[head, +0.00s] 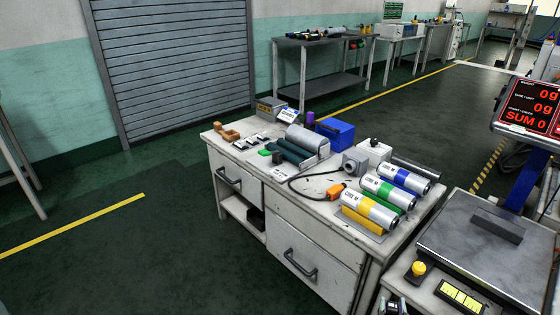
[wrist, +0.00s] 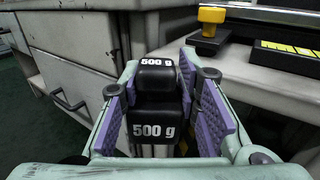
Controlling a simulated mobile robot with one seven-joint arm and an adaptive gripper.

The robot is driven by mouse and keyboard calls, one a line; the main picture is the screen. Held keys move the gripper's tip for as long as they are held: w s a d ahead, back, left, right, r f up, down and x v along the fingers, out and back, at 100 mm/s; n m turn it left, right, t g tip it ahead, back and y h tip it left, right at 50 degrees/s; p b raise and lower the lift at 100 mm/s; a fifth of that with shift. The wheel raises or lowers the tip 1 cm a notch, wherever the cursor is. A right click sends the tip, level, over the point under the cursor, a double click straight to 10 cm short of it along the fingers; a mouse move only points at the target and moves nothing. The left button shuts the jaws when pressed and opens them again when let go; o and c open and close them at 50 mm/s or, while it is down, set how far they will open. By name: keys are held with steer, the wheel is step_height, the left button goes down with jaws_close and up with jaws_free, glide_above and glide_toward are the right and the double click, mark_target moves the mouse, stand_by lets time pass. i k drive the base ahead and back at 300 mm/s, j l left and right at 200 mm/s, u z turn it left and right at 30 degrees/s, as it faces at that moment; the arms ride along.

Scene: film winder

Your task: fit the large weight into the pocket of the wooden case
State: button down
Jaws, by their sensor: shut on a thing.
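A black stepped weight (wrist: 155,105) marked "500 g" on its top and front is in the wrist view. It sits between the purple pads of my gripper (wrist: 158,85), which is shut on it. The weight hangs in front of the bench drawers, and its underside is hidden. My gripper is not clearly seen in the head view. A small orange-brown wooden piece (head: 228,132) stands at the far left corner of the bench in the head view. It may be the wooden case; its pocket is too small to make out.
The white bench (head: 330,215) carries labelled rolls (head: 385,192), a blue box (head: 336,131), a cable and dark cylinders. At right a scale (head: 480,250) bears a dark bar (head: 497,227). A yellow-knobbed stamp (head: 418,270) stands near it. Floor left of the bench is clear.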

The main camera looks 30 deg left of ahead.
mark_target(231, 138)
steer(key=i+j+z, duration=0.1)
steer(key=j+z, duration=0.25)
steer(key=j, duration=1.05)
steer(key=j+z, duration=0.35)
steer(key=j, duration=1.1)
steer(key=j+z, duration=0.15)
steer(key=j, duration=0.35)
steer(key=j+z, duration=0.15)
steer(key=j, duration=0.4)
steer(key=k+j+z, duration=0.15)
steer(key=j, duration=0.35)
steer(key=j+z, duration=0.15)
steer(key=j, duration=0.35)
steer(key=k+j+z, duration=0.1)
steer(key=j, duration=0.35)
steer(key=k+j+z, duration=0.15)
steer(key=j, duration=0.35)
steer(key=k+j+z, duration=0.15)
steer(key=j, duration=0.3)
steer(key=k+j+z, duration=0.15)
steer(key=k+j, duration=0.15)
steer(key=j, duration=0.15)
